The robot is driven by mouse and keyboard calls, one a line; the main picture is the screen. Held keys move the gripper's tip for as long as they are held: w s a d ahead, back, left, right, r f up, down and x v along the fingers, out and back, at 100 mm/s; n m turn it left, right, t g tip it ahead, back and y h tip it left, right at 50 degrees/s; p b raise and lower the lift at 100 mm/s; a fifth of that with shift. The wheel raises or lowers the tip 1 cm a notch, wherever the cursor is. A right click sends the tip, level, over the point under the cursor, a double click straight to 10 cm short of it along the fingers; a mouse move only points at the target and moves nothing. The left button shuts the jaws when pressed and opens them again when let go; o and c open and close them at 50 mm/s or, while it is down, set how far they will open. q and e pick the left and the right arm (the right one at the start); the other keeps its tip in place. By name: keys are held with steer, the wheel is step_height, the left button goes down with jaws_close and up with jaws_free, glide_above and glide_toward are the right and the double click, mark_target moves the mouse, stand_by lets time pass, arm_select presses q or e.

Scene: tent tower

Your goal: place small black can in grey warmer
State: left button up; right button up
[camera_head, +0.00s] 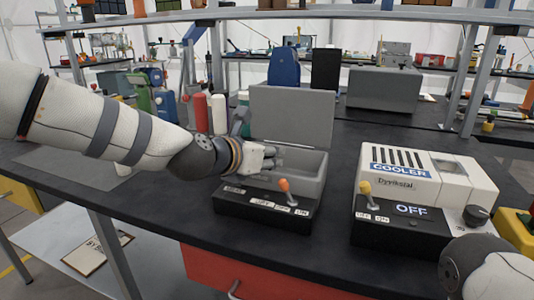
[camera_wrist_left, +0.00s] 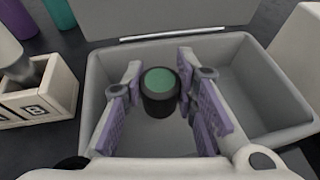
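The grey warmer (camera_head: 310,180) stands on the dark bench in the head view with its lid (camera_head: 292,115) raised. Its open bin also fills the left wrist view (camera_wrist_left: 262,112). My left gripper (camera_head: 270,158) reaches into the bin from the left. In the left wrist view the small black can (camera_wrist_left: 160,100), with a green top, sits upright between the fingertips, which appear to touch it on both sides. It is over or inside the bin; whether it touches the floor I cannot tell. The can is hidden in the head view. My right gripper is out of view.
A black panel with an orange lever (camera_head: 284,186) fronts the warmer. A white cooler (camera_head: 420,175) with a yellow lever stands to the right. Red and white bottles (camera_head: 218,115) stand behind my left arm. A wooden holder (camera_wrist_left: 40,100) shows at the wrist view's left.

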arm_select(q)
steer(key=o, duration=0.3)
steer(key=shift+f, duration=0.3)
steer(key=shift+s+f, duration=0.1)
steer(key=shift+r, duration=0.75)
steer(key=p+v, duration=0.2)
steer(key=v, duration=1)
steer(key=shift+r, duration=0.1)
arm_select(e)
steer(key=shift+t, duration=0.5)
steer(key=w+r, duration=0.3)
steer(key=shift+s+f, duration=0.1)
